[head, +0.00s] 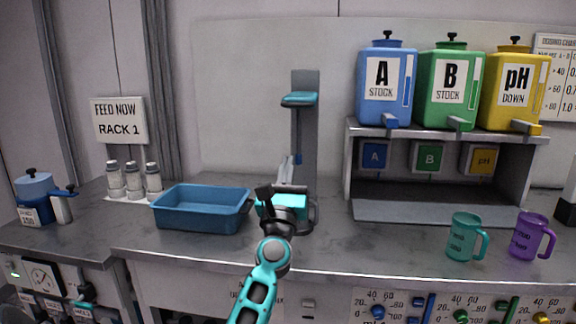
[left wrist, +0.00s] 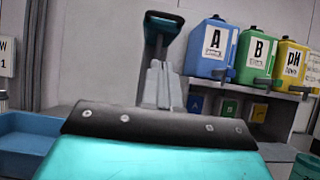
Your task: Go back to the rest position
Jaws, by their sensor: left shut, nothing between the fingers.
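My left gripper (head: 288,164) is above the grey counter, right of the blue tray and in front of a grey stand. Its pale fingers point away from me and are together with nothing between them. In the left wrist view the gripper (left wrist: 160,70) also shows shut, with the stand's teal top behind it. My right gripper is not in view.
The blue tray (head: 203,226) is empty, close on the left. The stand (head: 306,130) rises behind the gripper. A teal mug (head: 462,238) and a purple mug (head: 526,238) stand front right. Stock jugs (head: 388,85) sit on a shelf unit (head: 430,211).

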